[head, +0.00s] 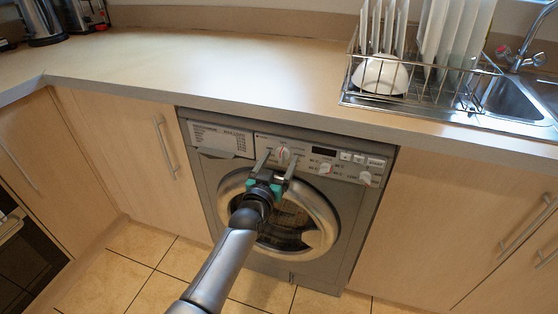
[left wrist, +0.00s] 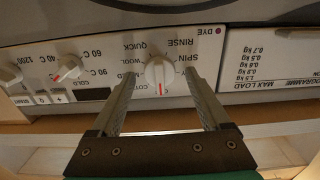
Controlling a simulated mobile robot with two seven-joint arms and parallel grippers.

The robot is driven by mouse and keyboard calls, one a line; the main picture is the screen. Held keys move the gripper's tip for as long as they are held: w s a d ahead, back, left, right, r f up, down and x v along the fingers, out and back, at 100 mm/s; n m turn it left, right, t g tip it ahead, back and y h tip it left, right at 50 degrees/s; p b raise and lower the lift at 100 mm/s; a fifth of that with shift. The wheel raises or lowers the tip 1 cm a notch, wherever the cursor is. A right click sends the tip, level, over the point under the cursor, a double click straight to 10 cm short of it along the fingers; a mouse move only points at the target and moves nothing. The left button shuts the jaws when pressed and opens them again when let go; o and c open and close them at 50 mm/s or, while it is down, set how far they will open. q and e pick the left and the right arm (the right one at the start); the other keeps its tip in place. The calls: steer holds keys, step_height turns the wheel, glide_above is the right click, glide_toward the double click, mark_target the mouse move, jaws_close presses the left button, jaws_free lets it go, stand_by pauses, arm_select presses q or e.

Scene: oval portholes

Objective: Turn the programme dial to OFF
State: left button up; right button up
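The programme dial (head: 283,155) is a round white knob with a red mark on the washing machine's control panel. In the left wrist view, which shows the panel upside down, the dial (left wrist: 159,72) has its red mark towards the panel's upper edge. Labels such as RINSE, SPIN, WOOL, QUICK and DYE ring it; I cannot make out OFF. My left gripper (head: 281,157) is open, its fingers pointing at the panel, one on each side of the dial. In the left wrist view the fingertips (left wrist: 161,80) show gaps to the knob. My right gripper is out of view.
The washing machine (head: 230,172) sits under the worktop (head: 200,70), its round door (head: 325,222) below the panel. Smaller knobs (head: 325,169) and buttons lie right of the dial. A dish rack (head: 350,96) with plates stands above, beside the sink (head: 515,98). Cupboards flank the machine.

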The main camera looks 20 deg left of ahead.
arm_select(q)
steer(key=shift+s, duration=0.1)
steer(key=shift+s, duration=0.1)
steer(key=s+p, duration=0.5)
steer(key=s, duration=1)
steer(key=shift+a+p, duration=0.25)
steer(key=shift+p, duration=0.05)
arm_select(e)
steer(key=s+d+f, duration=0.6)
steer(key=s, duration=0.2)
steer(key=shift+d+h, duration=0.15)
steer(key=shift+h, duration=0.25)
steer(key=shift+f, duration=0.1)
